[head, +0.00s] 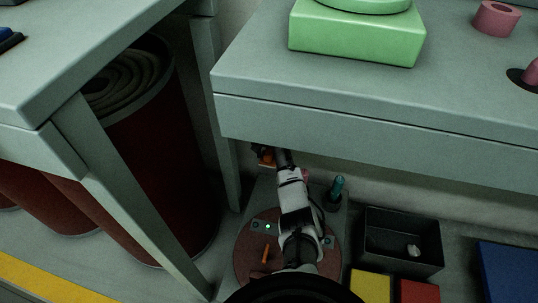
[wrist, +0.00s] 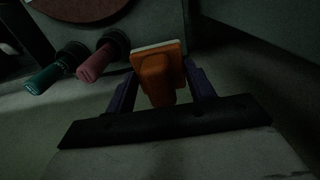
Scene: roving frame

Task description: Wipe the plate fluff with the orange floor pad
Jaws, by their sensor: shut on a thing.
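My gripper (wrist: 160,78) is shut on the orange floor pad (wrist: 158,72), between its two dark purple fingers in the wrist view. The pad has an orange body and a pale flat strip along its far edge. In the head view, a small orange part of the pad (head: 267,155) shows at the far end of my arm, just below the front edge of the grey table. My arm hides much of the gripper there. I cannot make out the plate fluff in either view.
The grey table (head: 370,122) overhangs my arm; a green block (head: 355,40) stands on it. Another table's leg (head: 135,200) and dark red drums (head: 165,170) are at left. A teal handle (head: 337,190) and black bin (head: 402,250) stand right. A pink handle (wrist: 98,60) is near the pad.

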